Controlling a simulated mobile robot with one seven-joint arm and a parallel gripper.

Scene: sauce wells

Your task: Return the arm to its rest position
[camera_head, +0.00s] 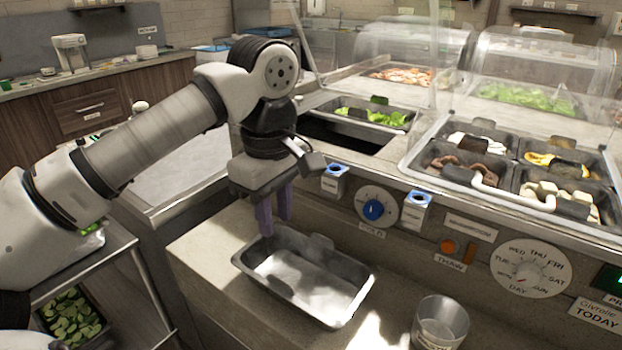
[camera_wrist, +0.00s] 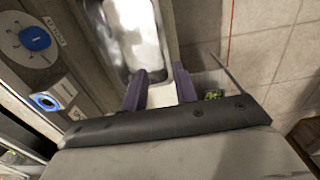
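My gripper (camera_head: 274,222) points down over the left end of a metal pan (camera_head: 340,308). Its two purple fingers stand apart with a clear gap between them, and nothing is clamped there. In the wrist view the gripper (camera_wrist: 160,80) also shows its fingers spread, with the end of the pan (camera_wrist: 162,95) ahead and between them. The pan rests on the counter ledge and looks empty, with bright light on its floor. Whether the fingertips touch its rim I cannot tell. My arm reaches in from the left, bent at the elbow.
A clear cup (camera_head: 440,325) stands right of the pan. The serving counter behind has a control panel with a blue knob (camera_head: 374,209), a dark open well (camera_head: 345,138), food pans and clear guards (camera_head: 545,75). Sliced cucumbers (camera_head: 68,316) sit low on a left shelf.

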